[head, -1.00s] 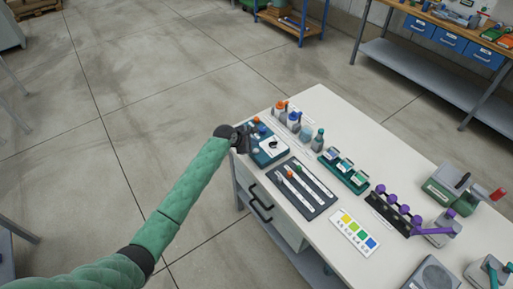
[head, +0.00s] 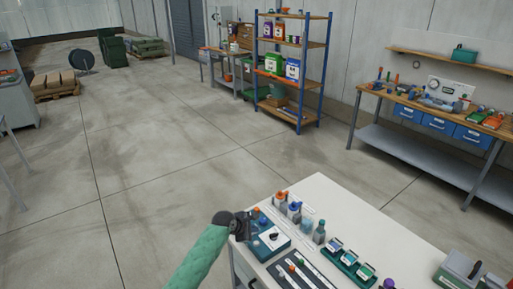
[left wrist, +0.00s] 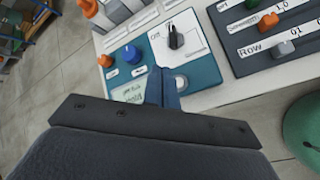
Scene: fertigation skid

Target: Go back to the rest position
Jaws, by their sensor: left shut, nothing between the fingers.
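My left gripper (head: 240,226) is at the left edge of the white table (head: 320,190), beside a blue control box (head: 268,243). In the left wrist view the gripper (left wrist: 163,85) is shut and empty, its fingertips in front of the control box (left wrist: 205,70). The box has a black rotary knob (left wrist: 176,36) on a white plate, an orange button (left wrist: 105,61) and a small display (left wrist: 134,91). I cannot tell whether the fingers touch the box. My right gripper is not in view.
Small bottles (head: 294,211) stand behind the box. A dark panel with sliders (head: 296,272) and a teal rack (head: 349,268) lie nearer. A blue-framed shelf (head: 291,70) and a workbench (head: 430,110) stand at the back.

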